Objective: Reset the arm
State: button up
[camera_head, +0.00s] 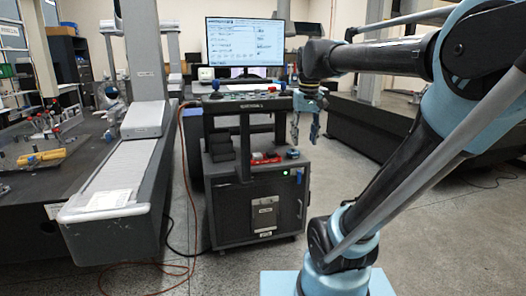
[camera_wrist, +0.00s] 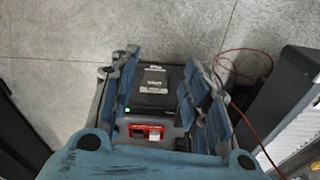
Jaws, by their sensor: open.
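My arm reaches in from the right in the head view, bent at the elbow. My gripper (camera_head: 305,131) hangs down from its end, in front of the control cart (camera_head: 258,205). In the wrist view, my gripper (camera_wrist: 172,95) shows two blue fingers, spread apart with nothing between them. The fingers touch nothing that I can see.
A monitor (camera_head: 244,43) stands behind the cart. A long dark table with a pale guideway (camera_head: 117,185) is at the left, holding a yellow part (camera_head: 41,158). An orange cable (camera_head: 188,215) runs along the floor. Open floor (camera_head: 345,165) lies right of the cart.

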jog(key=s+d+f, duration=0.1)
jog(key=s+f, duration=0.3)
jog(key=f, duration=0.3)
jog(key=s+d+f, duration=0.2)
jog(key=s+f, duration=0.3)
jog(key=f, duration=0.3)
jog(key=s+d+f+m, duration=0.1)
jog(key=s+d+f, duration=0.1)
jog(key=s+f, duration=0.2)
notch_tip(320, 180, down, 4)
jog(key=shift+s+r+t, duration=0.15)
jog(key=shift+s+t, duration=0.25)
jog(key=shift+d, duration=0.1)
jog(key=shift+w+f, duration=0.2)
jog(key=shift+w, duration=0.3)
jog(key=shift+s, duration=0.15)
jog(key=shift+c, duration=1.2)
